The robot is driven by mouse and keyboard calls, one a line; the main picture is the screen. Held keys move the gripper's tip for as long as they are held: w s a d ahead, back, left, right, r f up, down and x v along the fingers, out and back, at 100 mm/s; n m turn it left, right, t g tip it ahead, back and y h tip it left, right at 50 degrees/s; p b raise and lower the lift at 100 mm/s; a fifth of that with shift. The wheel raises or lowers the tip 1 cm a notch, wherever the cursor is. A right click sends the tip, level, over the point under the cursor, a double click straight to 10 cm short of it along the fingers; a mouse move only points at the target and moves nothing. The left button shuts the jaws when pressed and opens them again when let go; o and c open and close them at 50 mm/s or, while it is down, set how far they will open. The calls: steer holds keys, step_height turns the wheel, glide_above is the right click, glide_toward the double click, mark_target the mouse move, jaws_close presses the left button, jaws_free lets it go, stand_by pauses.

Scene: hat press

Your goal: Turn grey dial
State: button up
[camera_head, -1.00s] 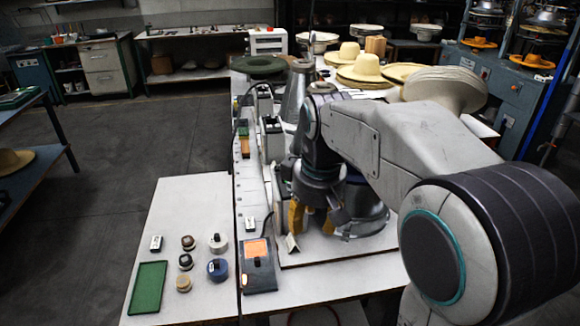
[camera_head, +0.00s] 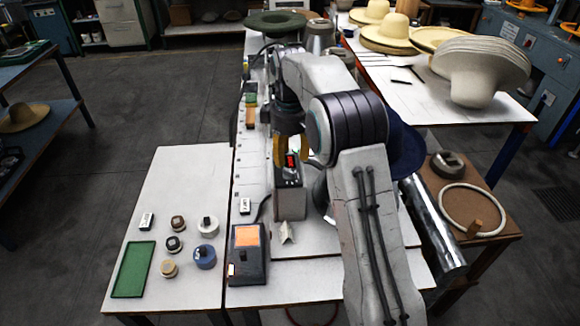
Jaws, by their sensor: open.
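My gripper (camera_head: 291,148) points down with its yellow fingers apart, at a small dark box with a red lit display (camera_head: 291,161) on a grey block. I cannot tell whether the fingers touch the box. Any dial on that box is too small or hidden to make out. A pale grey round piece with a dark knob (camera_head: 208,227) sits on the white side table at left, well apart from my gripper. A blue round piece with a dark knob (camera_head: 205,256) is just in front of it.
A dark control box with an orange screen (camera_head: 248,253) stands at the bench's front left. A green tray (camera_head: 133,269) and several small round pieces lie on the side table. Straw hats (camera_head: 398,30) and a felt hat stack (camera_head: 480,65) are at the back right. My arm hides part of the bench.

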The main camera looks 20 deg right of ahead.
mark_target(289, 174)
steer(key=shift+f, duration=2.6)
steer(key=shift+c, duration=0.2)
jaws_close()
